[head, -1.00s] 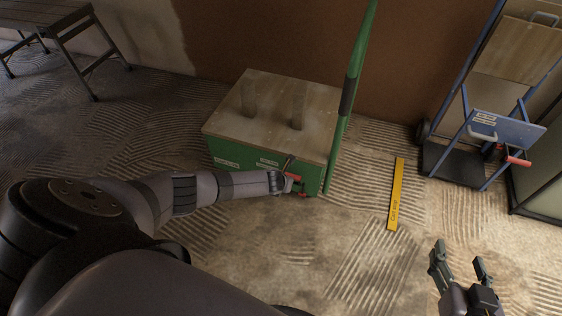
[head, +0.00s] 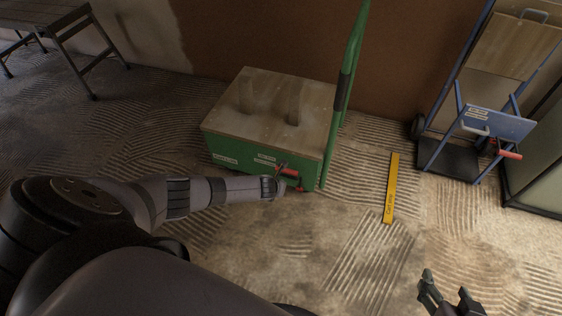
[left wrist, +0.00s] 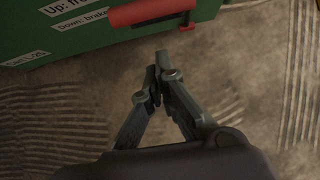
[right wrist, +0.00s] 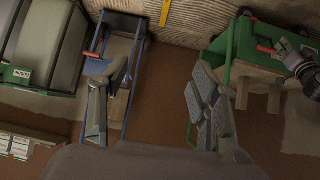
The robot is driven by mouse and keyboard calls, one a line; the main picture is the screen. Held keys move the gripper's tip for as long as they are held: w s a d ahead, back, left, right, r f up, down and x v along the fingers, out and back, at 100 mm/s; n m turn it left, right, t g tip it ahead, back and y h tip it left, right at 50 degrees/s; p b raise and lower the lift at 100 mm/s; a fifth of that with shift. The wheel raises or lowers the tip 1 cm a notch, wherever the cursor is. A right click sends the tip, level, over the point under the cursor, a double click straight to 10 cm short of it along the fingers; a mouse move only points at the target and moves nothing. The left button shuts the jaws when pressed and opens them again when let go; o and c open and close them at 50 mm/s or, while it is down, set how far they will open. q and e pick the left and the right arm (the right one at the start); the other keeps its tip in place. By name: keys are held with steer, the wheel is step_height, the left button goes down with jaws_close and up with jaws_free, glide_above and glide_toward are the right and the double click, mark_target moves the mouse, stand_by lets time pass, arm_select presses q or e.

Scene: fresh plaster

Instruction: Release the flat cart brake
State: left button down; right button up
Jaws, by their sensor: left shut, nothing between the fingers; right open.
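The flat cart (head: 225,152) is a green box-like cart with a wooden top and a tall green push bar, standing against the brown wall. Its red brake lever (head: 289,171) is at the lower right of the front face. The left wrist view shows the lever's red grip (left wrist: 150,12) close up, beside a label (left wrist: 82,20) partly reading "Up" and "Down: brake". My left gripper (head: 283,184) is shut and empty, just below the grip and apart from it in the wrist view (left wrist: 158,60). My right gripper (head: 447,290) is open and empty, above the floor at lower right.
A yellow strip (head: 391,190) lies on the floor right of the cart. A blue hand truck (head: 450,160) with a red-handled lever (head: 510,154) stands farther right, beside a pale green object (head: 545,165). A grey bench (head: 70,25) is at upper left. Floor in front is clear.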

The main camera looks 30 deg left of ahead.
arm_select(q)
step_height(320, 180, up, 10)
steer(key=w+p, duration=0.1)
steer(key=p, duration=0.3)
steer(key=shift+w+a+f, duration=0.2)
steer(key=shift+w, duration=0.15)
arm_select(e)
steer(key=s+d+f+g+h, duration=0.1)
steer(key=s+d+f+g, duration=0.2)
steer(key=s+g, duration=0.3)
steer(key=shift+s+f, duration=0.6)
steer(key=shift+s, duration=1.25)
